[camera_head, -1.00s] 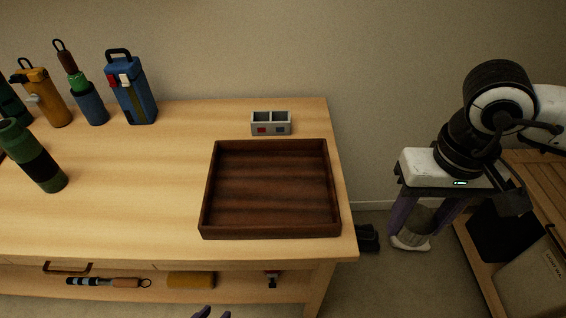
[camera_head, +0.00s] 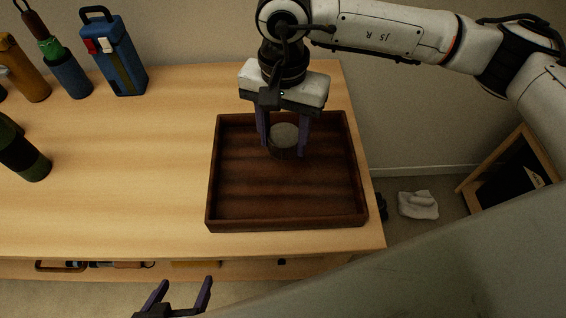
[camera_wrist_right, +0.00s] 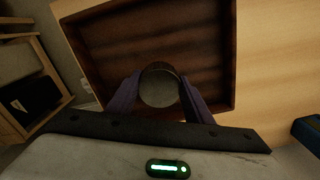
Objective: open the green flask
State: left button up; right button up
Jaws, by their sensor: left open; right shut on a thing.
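A dark green flask (camera_head: 24,158) stands on the workbench at the left edge of the head view, its top partly cut off. My right gripper (camera_head: 284,148) points down over the dark wooden tray (camera_head: 213,180). It is shut on a short round dark piece with a grey face (camera_head: 284,135), which looks like a lid; what it belongs to I cannot tell. The piece also shows between the fingers in the right wrist view (camera_wrist_right: 160,87). Whether it touches the tray floor is unclear. My left gripper (camera_head: 185,287) is open and empty at the bench's front edge.
The bench top (camera_head: 130,165) between flasks and tray is clear. A white cloth-like thing (camera_head: 418,205) lies on the floor at right.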

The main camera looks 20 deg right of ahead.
aim_at(284, 136)
notch_tip(284, 136, down, 7)
jog(key=shift+f, duration=0.2)
jog(key=shift+c, duration=0.2)
jog(key=shift+d+f, duration=0.1)
jog(key=shift+f, duration=0.15)
jog(key=o, duration=1.2)
jog(key=shift+r, duration=0.1)
notch_tip(284, 136, up, 12)
jog(key=shift+f, duration=0.25)
jog(key=shift+r, duration=0.4)
